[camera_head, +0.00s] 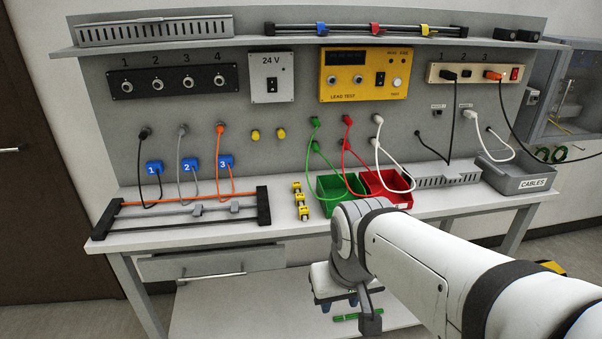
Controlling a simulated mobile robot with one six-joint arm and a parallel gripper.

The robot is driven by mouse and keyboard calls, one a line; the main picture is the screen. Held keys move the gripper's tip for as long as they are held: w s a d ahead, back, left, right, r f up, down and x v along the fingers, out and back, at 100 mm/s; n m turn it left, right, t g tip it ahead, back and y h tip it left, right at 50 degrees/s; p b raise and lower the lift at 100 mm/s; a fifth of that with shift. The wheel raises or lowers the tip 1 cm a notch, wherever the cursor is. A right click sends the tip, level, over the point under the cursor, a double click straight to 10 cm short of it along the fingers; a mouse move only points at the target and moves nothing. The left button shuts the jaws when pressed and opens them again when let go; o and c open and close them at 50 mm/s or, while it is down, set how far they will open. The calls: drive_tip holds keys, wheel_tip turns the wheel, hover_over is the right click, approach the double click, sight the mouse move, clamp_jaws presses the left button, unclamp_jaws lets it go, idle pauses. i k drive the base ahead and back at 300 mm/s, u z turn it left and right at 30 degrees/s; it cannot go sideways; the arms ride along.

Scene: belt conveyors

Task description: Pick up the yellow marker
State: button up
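No pen-like yellow marker shows clearly. A small yellow clip-like piece (425,30) sits on the dark rail on the upper shelf, right of a red one and a blue one; it may be the yellow marker. A row of small yellow-and-black pieces (301,201) also lies on the bench top, left of the green bin. My gripper (346,301) hangs below my arm, in front of the bench's front edge, well away from both. It is partly hidden by my wrist, and its opening cannot be made out.
A green bin (325,207) and a red bin (397,202) stand on the bench with cables hanging over them. A grey cables tray (520,181) is at the right. A black-ended rack (100,222) is at the left. A drawer (175,267) is below.

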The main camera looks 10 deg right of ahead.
sight(300, 197)
drive_tip(key=i, duration=1)
drive_tip(key=z, duration=0.05)
